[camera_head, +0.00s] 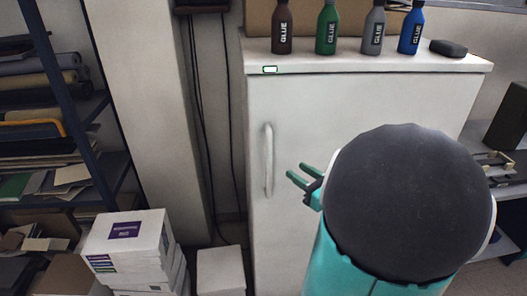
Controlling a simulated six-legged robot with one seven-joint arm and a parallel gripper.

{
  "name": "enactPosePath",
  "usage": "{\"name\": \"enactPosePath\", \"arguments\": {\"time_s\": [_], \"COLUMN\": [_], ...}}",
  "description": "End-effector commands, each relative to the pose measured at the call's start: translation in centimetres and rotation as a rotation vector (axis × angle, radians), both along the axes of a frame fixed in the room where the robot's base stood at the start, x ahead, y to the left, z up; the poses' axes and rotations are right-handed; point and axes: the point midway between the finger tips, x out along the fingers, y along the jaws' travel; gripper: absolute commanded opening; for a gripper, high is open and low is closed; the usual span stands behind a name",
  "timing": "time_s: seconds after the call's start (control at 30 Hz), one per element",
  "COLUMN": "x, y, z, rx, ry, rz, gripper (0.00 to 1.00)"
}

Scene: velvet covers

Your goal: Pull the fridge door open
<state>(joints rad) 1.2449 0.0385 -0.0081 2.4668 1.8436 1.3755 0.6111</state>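The white fridge (415,98) stands in the middle of the head view. Its door (335,105) looks closed. A pale vertical handle (268,160) is on the left side of the door. My gripper (292,175) shows two green fingers pointing left, a little to the right of the handle. The fingers look apart with nothing between them, and a gap shows between their tips and the handle. My dark, round arm link hides the right and lower part of the door.
Several glue bottles (327,28) and a dark flat object (448,48) stand on the fridge top. Stacked white boxes (125,240) and a smaller white box (220,268) are on the floor at left. A loaded shelf (50,120) is at far left.

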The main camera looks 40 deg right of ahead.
Motion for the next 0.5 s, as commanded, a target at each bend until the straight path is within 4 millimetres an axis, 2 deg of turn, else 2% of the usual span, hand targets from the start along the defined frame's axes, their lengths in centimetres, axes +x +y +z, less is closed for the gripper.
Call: {"name": "enactPosePath", "arguments": {"time_s": [0.5], "x": [9.9], "y": [0.0], "z": [0.0], "rx": [0.0], "ry": [0.0], "rz": [0.006], "gripper": [0.35]}}
